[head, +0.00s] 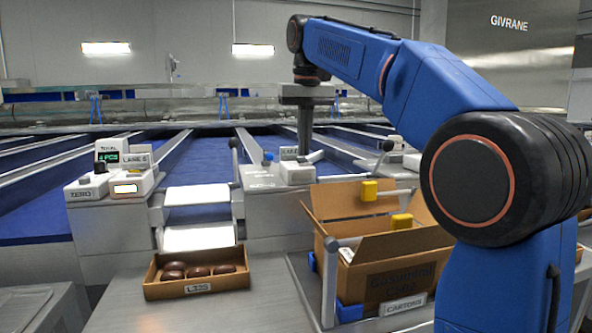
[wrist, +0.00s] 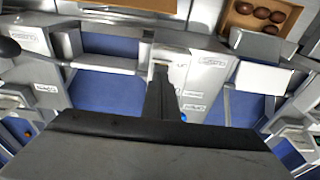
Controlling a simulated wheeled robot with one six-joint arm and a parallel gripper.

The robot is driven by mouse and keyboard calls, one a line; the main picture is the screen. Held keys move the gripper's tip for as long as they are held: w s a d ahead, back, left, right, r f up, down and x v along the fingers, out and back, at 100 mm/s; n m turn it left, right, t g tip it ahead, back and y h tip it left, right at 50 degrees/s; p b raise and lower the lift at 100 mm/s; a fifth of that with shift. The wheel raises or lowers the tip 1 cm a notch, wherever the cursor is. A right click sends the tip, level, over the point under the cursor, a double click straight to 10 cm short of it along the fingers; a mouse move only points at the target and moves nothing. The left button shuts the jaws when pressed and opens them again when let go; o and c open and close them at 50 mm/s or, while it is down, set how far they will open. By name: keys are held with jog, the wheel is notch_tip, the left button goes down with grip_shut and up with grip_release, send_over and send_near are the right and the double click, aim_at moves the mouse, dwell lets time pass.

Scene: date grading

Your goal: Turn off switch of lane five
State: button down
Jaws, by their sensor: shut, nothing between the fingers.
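My gripper (head: 304,152) points straight down, shut and empty, in the middle of the head view. Its tip is at a small white switch box (head: 298,174) on the grey housing at the end of a lane; I cannot tell if it touches. The box has a label, partly hidden by the fingers and too small to read. A light lever (head: 315,157) sticks out at its right. In the wrist view the dark shut fingers (wrist: 161,72) reach over the pale housing (wrist: 195,80). The switch's own position and the lane number cannot be made out.
Left are a weighing display (head: 107,157) and another lane box (head: 127,188). In front are a shallow box of dates (head: 196,289) and an open carton (head: 390,272). Blue lanes (head: 205,150) run behind.

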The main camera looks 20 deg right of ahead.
notch_tip(320, 180, up, 6)
jog(key=shift+f, duration=0.1)
dwell(0.7)
jog(key=shift+s, duration=0.1)
